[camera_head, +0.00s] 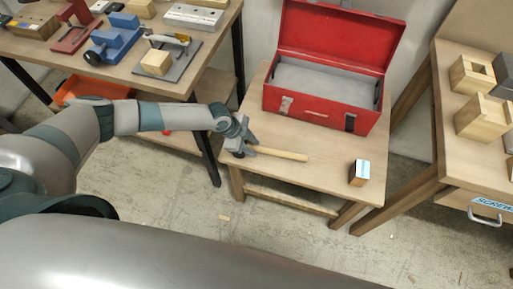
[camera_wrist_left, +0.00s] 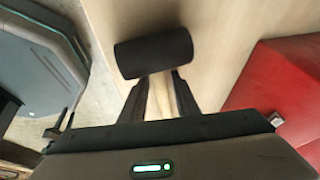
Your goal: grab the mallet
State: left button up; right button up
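The mallet has a pale wooden handle (camera_head: 280,153) that points right across the small wooden table in the head view. Its dark cylindrical head (camera_wrist_left: 153,52) shows in the left wrist view, just beyond my fingertips. My left gripper (camera_head: 246,143) is at the head end of the mallet, over the table's left edge. In the left wrist view the two dark fingers (camera_wrist_left: 160,88) lie close along both sides of the handle and look shut on it. The rest of the handle is hidden under the gripper body there. I cannot tell whether the mallet touches the table. My right gripper is not in view.
An open red toolbox (camera_head: 322,117) stands at the back of the small table (camera_head: 300,180). A small block (camera_head: 359,172) stands at its right front. A workbench with clamps (camera_head: 113,38) is at left, and one with wooden blocks (camera_head: 483,116) is at right.

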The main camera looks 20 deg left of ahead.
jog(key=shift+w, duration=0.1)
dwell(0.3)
pick_arm(q)
grip_shut()
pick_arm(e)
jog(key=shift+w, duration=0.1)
pick_arm(q)
jog(key=shift+r, duration=0.15)
